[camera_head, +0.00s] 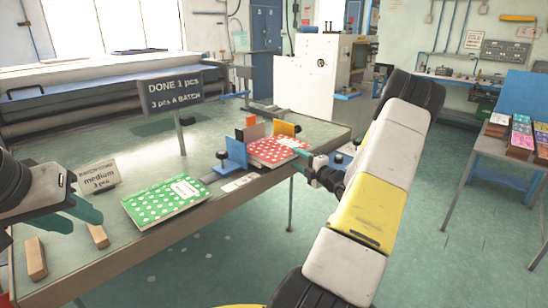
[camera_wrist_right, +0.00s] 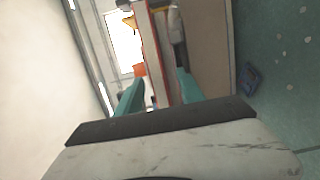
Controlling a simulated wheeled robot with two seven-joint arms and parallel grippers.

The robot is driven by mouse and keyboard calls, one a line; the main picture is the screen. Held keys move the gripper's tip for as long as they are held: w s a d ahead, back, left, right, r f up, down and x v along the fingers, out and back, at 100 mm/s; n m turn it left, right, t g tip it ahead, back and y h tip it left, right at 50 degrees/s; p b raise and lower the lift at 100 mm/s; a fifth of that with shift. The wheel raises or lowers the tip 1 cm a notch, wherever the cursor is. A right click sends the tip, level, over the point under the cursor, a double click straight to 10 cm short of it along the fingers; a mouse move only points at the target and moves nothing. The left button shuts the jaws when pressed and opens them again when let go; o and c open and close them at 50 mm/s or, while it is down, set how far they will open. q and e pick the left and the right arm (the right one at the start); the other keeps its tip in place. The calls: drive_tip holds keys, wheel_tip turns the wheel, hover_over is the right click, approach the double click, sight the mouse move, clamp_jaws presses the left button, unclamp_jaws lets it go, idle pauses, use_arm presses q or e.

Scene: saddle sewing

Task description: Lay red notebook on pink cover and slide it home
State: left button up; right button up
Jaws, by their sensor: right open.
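The red notebook with white dots (camera_head: 278,151) lies flat among the upright guides at the table's right end. A pink cover under it cannot be made out. My right gripper (camera_head: 301,154) is open at the notebook's right edge, with a teal finger on either side of that edge. In the right wrist view, a thin red edge (camera_wrist_right: 155,62) shows between the open fingers (camera_wrist_right: 160,92); contact cannot be told. My left gripper (camera_head: 77,214) is open and empty above the table's left part, left of the green notebook.
Blue (camera_head: 236,153), orange and yellow (camera_head: 285,129) guides surround the red notebook. A green dotted notebook (camera_head: 165,201) lies near the front edge. Two wooden blocks (camera_head: 36,259) lie at left. A DONE sign (camera_head: 171,94) and a "medium" card (camera_head: 99,176) stand on the table (camera_head: 140,165).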

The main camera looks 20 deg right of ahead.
drive_tip(key=d+v, duration=0.1)
drive_tip(key=v, duration=0.5)
idle(0.7)
drive_tip(key=shift+w, duration=0.1)
idle(0.4)
